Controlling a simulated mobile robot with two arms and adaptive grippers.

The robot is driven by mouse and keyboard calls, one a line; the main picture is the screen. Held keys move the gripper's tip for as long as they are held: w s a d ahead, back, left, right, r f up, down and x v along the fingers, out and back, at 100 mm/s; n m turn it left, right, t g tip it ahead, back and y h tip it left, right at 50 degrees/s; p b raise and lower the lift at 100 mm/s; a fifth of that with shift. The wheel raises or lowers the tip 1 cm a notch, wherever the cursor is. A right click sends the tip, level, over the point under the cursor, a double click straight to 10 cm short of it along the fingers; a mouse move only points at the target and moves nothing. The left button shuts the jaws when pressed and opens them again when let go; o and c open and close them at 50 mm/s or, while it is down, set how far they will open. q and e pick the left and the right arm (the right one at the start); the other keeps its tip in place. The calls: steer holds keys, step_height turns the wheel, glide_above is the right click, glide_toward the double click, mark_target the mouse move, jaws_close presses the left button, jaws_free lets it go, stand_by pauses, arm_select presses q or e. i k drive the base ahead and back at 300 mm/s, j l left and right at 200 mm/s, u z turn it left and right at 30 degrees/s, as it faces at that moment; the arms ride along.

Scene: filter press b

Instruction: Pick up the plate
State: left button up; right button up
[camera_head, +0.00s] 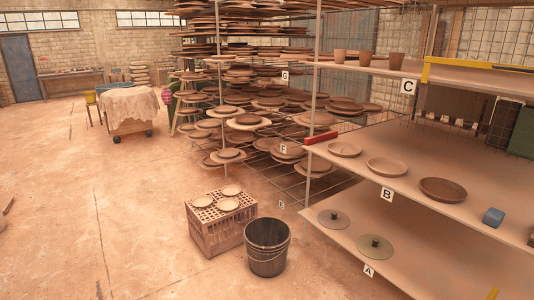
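Several plates are in view, and I cannot tell which one the task means. On the shelf marked B (335,171) stand a light plate (344,149), a second light plate (386,167) and a darker brown plate (443,190). Neither of my grippers shows in the head view.
A dark bucket (268,248) stands on the floor beside the crate. A blue block (493,216) lies on shelf B. Two discs with knobs (334,219) (375,247) lie on shelf A. Cups (367,58) stand on shelf C. Racks of pottery (245,120) fill the back.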

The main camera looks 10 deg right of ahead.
mark_target(343, 149)
steer(key=i+l+z, duration=0.25)
steer(key=i+z, duration=0.2)
steer(key=i, duration=0.15)
steer(key=i+z, duration=0.45)
steer(key=i, duration=0.15)
steer(key=i+j+z, duration=0.15)
steer(key=i+z, duration=0.3)
steer(key=i, duration=0.2)
